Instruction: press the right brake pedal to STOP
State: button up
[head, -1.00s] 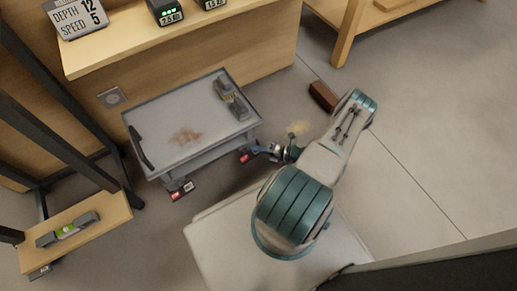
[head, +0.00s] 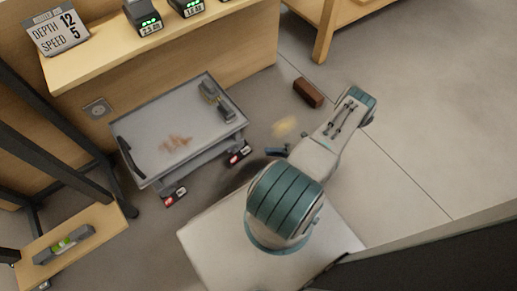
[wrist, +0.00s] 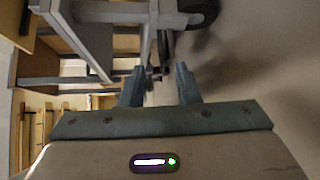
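A grey cart (head: 185,128) stands against the bench. Two dark pedals with red and white labels are low on its near side: the left pedal (head: 174,197) and the right pedal (head: 240,153). The label words are too small to read. My gripper (head: 275,152) is low, just right of the right pedal, with a small gap between them in the head view. In the wrist view my gripper's two fingers (wrist: 160,72) stand apart with nothing held. Small dark reddish parts show between the fingertips; I cannot tell whether they are a pedal. The cart frame (wrist: 125,15) fills the top there.
A brown block (head: 308,92) and a yellowish floor patch (head: 286,126) lie beyond my arm. A wooden step with a level (head: 64,245) is at lower left. Floor at right is clear.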

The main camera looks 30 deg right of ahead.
jog(key=shift+v, duration=1.55)
